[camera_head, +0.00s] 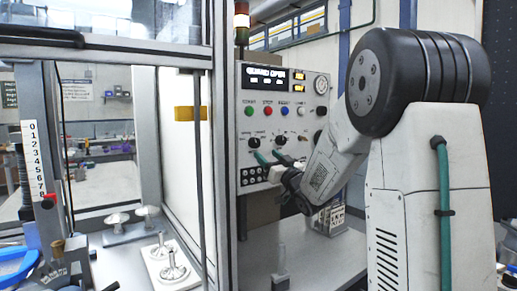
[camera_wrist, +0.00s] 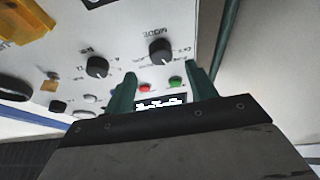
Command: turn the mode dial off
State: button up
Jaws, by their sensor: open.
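The mode dial (camera_wrist: 161,51) is a round black knob on the white control panel (camera_wrist: 215,12), with a MODE label beside it in the wrist view. In the head view it appears to be the left knob (camera_head: 255,142) of two below the row of buttons. Its setting is too small to read. My gripper (camera_wrist: 160,70) has two green fingers, apart and with nothing between them. In the wrist view the mode dial lies just beyond the fingertips, between their lines. In the head view my gripper (camera_head: 269,154) is just below the knobs; contact cannot be told.
A second black knob (camera_wrist: 97,67) sits beside the mode dial. Coloured push buttons (camera_head: 267,111) and a lit display (camera_head: 267,77) are above the knobs on the panel. The machine's door frame (camera_head: 221,150) stands close left of the panel. A shelf lies below the panel.

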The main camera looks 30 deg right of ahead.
aim_at(257, 145)
jog(key=x, duration=0.6)
jog(key=shift+w, duration=0.2)
jog(key=shift+c, duration=0.3)
jog(key=c, duration=0.9)
